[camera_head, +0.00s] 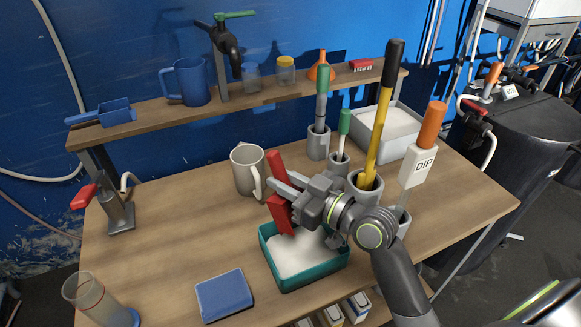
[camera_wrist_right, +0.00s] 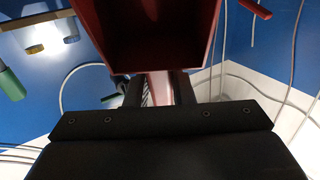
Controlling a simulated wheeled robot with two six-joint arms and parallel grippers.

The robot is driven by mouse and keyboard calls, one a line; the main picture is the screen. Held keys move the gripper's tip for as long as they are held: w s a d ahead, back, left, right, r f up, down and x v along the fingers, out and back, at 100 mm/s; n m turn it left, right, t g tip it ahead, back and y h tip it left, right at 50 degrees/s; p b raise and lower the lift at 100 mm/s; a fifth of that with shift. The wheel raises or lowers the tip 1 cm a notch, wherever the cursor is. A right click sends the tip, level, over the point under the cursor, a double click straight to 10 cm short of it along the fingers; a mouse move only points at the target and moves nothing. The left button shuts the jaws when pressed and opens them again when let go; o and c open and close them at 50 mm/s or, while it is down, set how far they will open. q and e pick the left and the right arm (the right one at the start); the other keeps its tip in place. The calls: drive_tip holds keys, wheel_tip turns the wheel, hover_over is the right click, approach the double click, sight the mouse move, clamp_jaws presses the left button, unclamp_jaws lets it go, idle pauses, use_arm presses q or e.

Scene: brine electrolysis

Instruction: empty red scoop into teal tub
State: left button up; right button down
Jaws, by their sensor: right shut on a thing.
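The red scoop (camera_head: 280,213) is held above the teal tub (camera_head: 312,281), steeply tilted, its lower end over the white powder (camera_head: 296,254) in the tub. Its upper red part (camera_head: 276,166) sticks up past the fingers. My right gripper (camera_head: 283,192) is shut on the scoop. In the right wrist view the red scoop (camera_wrist_right: 150,68) fills the top centre with its dark hollow facing the camera, in front of the fingers (camera_wrist_right: 161,90). I see no powder in the part of the hollow that shows. My left gripper is not in view.
A white mug (camera_head: 246,172) stands just behind the tub. Grey holders with upright tools (camera_head: 374,130) and a white tray (camera_head: 388,130) stand to the right. A blue block (camera_head: 224,295) and a clear cylinder (camera_head: 90,297) are front left.

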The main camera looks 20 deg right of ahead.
drive_tip(key=w+a+f+g+h+p, duration=0.3)
drive_tip(key=g+p, duration=0.8)
drive_tip(key=p, duration=1.3)
drive_tip(key=shift+w+f+h, duration=1.05)
drive_tip(key=shift+f+h, duration=0.15)
drive_tip(key=shift+h, duration=0.9)
drive_tip(key=shift+s, duration=0.1)
